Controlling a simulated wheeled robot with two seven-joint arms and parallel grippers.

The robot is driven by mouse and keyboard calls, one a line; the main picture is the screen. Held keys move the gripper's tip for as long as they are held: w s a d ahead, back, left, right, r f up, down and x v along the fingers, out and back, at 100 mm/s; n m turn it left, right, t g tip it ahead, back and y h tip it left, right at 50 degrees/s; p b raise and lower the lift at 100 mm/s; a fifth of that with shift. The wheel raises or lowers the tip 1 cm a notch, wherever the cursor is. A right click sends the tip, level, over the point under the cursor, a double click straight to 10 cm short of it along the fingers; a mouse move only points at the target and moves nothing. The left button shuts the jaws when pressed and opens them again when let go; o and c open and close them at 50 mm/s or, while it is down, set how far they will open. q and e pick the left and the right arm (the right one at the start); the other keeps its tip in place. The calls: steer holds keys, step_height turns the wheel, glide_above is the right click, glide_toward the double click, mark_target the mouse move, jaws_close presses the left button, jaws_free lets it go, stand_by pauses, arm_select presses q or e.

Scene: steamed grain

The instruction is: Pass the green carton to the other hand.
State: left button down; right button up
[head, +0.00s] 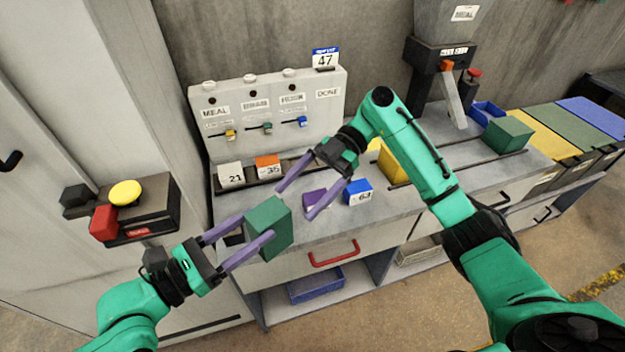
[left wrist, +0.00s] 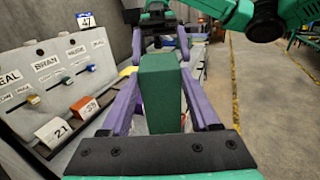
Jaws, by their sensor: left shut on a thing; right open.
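A green carton (head: 266,228) is held between the purple fingers of my left gripper (head: 256,229), in front of the counter's left part. It fills the middle of the left wrist view (left wrist: 162,95), with a finger on each side. My right gripper (head: 296,202) is open. Its fingers point down and left toward the carton's upper right side, with the tips close to it; I cannot tell if they touch. Part of the right gripper shows behind the carton in the left wrist view (left wrist: 160,38).
On the counter (head: 410,207) are a purple block (head: 314,198), a blue block (head: 358,191) and a yellow box (head: 393,166). Another green box (head: 508,134) stands farther right. A panel (head: 270,108) stands behind, with tags 21 (head: 231,175) and 35 (head: 267,166) before it. A button box (head: 140,212) is at left.

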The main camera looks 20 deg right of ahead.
mark_target(270, 227)
steer(key=x, duration=0.8)
steer(key=shift+s+a+f, duration=0.15)
steer(key=shift+a+f, duration=0.05)
steer(key=shift+a, duration=0.15)
steer(key=c, duration=1.4)
arm_select(q)
steer(key=shift+c, duration=2.4)
jaws_free()
arm_select(e)
jaws_close()
arm_select(q)
steer(key=o, duration=0.4)
steer(key=shift+o, duration=0.2)
